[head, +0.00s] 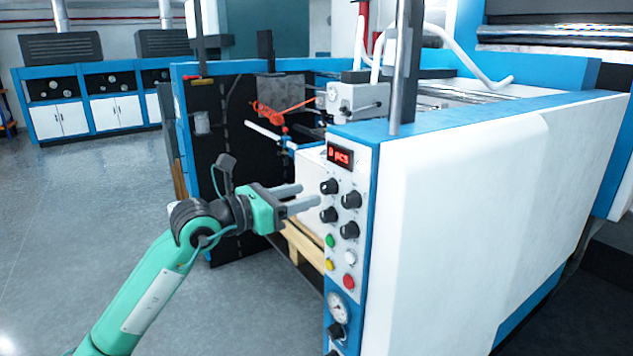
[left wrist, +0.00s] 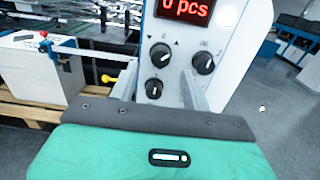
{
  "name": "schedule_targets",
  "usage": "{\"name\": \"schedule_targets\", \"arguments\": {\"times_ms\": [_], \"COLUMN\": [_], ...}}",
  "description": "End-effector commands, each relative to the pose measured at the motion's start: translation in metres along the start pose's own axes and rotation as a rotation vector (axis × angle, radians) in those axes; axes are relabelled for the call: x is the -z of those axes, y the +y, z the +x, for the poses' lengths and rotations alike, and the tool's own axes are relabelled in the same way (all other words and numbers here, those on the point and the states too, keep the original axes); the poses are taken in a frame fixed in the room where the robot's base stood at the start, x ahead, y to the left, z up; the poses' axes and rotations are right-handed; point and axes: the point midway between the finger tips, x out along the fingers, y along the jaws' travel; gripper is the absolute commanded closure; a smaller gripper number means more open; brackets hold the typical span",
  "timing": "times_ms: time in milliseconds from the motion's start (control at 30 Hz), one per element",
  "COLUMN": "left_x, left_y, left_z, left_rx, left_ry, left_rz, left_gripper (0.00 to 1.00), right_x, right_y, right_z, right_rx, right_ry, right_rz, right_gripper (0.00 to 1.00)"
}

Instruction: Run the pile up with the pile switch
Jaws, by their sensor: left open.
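The control panel (head: 340,205) on the blue and white machine carries several black rotary knobs under a red display (head: 340,155). In the left wrist view the display (left wrist: 184,8) reads "0 pcs". The upper left knob (head: 330,186) has small triangle marks beside it in the left wrist view (left wrist: 159,54). No label naming the pile switch is legible. My left gripper (head: 310,195) is open and empty, its fingers pointing at the left knobs. Contact with a knob cannot be told. The white pile (head: 314,190) sits on a wooden pallet (head: 300,243), partly hidden by my gripper.
Below the knobs are a green button (head: 330,240), a white button (head: 351,257), a yellow button (head: 330,265) and a red button (head: 349,282), with a gauge (head: 337,307) lower down. The grey floor (head: 90,220) left of the machine is clear.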

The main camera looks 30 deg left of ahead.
Motion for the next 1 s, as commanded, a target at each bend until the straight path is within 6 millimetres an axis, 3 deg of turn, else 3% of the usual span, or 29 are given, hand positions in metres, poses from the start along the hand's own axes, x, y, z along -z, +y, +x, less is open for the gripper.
{"name": "schedule_targets", "arguments": {"times_ms": [300,700,933,1000], "left_x": [-0.002,0.0,0.0,0.0], "left_y": [0.0,0.0,0.0,0.0], "left_z": [0.037,0.043,0.043,0.043], "left_rx": [0.001,0.0,0.0,0.0], "left_ry": [0.0,0.0,0.001,0.001], "left_rz": [-0.001,0.001,0.001,0.0], "left_gripper": [0.52,0.52,0.95,0.97], "right_x": [0.003,0.002,0.001,0.001], "right_y": [-0.006,-0.003,0.0,0.001], "right_z": [-0.021,-0.023,-0.023,-0.023], "right_rx": [0.007,0.004,0.0,0.0], "right_ry": [0.0,0.0,-0.001,-0.001], "right_rz": [0.0,-0.001,-0.001,-0.001], "right_gripper": [0.64,0.64,0.64,0.64]}}
